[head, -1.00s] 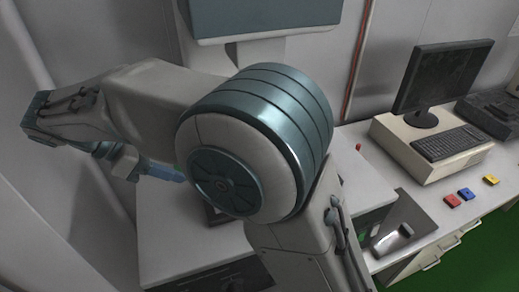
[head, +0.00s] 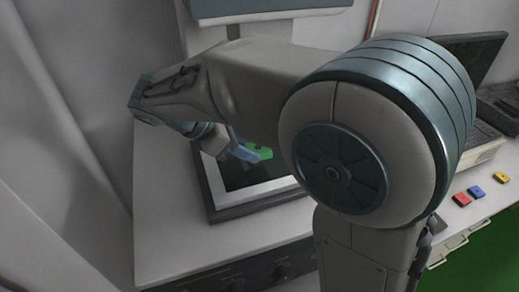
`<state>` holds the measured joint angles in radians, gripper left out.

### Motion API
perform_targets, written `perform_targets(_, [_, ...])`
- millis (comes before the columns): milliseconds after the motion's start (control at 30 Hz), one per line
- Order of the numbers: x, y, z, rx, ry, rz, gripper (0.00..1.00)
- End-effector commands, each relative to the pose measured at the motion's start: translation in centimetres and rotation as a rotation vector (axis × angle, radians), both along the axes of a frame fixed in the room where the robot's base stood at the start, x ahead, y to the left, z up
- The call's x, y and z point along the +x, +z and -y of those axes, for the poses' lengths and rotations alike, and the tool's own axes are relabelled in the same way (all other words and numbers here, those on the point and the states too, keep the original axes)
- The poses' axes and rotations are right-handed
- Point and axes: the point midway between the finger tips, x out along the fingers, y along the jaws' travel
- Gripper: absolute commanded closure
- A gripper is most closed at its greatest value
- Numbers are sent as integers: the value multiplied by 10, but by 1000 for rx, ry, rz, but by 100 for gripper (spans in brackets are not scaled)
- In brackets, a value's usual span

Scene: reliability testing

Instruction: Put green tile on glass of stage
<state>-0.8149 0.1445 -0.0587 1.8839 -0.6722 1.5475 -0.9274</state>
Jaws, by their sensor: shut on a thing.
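My gripper (head: 243,152) is shut on the green tile (head: 261,152), and the tile sticks out from the blue fingers. The stage is a framed dark glass plate (head: 246,174) on top of a white cabinet, with a light inner border and a dark outer frame (head: 228,211). In the head view the gripper and tile appear over the upper part of the glass. I cannot tell whether the tile touches the glass or how high above it it is. My arm hides the right side of the stage.
A red tile (head: 461,199), a blue tile (head: 476,191) and a yellow tile (head: 501,177) lie on the bench at the right. A monitor (head: 483,56) stands behind them, partly hidden by my arm. Left of the stage, the cabinet top (head: 165,215) is clear.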

Motion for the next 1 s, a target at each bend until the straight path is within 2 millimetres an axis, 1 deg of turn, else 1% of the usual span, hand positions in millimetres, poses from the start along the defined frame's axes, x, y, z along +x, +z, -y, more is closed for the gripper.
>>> perform_targets(33, [2,2,11,1,-3,1,82])
perform_targets(100, [6,2,22,-1,-1,0,82])
perform_targets(233, [9,0,32,0,0,0,82])
perform_targets(367, [10,-7,33,-2,2,-2,82])
perform_targets(533, [9,-30,33,-3,2,-3,82])
perform_targets(600, [9,-35,33,-2,1,-2,82])
perform_targets(833, [10,-36,33,0,1,1,82])
perform_targets(867, [10,-36,33,0,0,0,53])
perform_targets(900, [10,-36,33,0,1,1,42])
perform_targets(933, [10,-36,33,0,1,1,34])
perform_targets(1000, [10,-36,33,0,1,1,34])
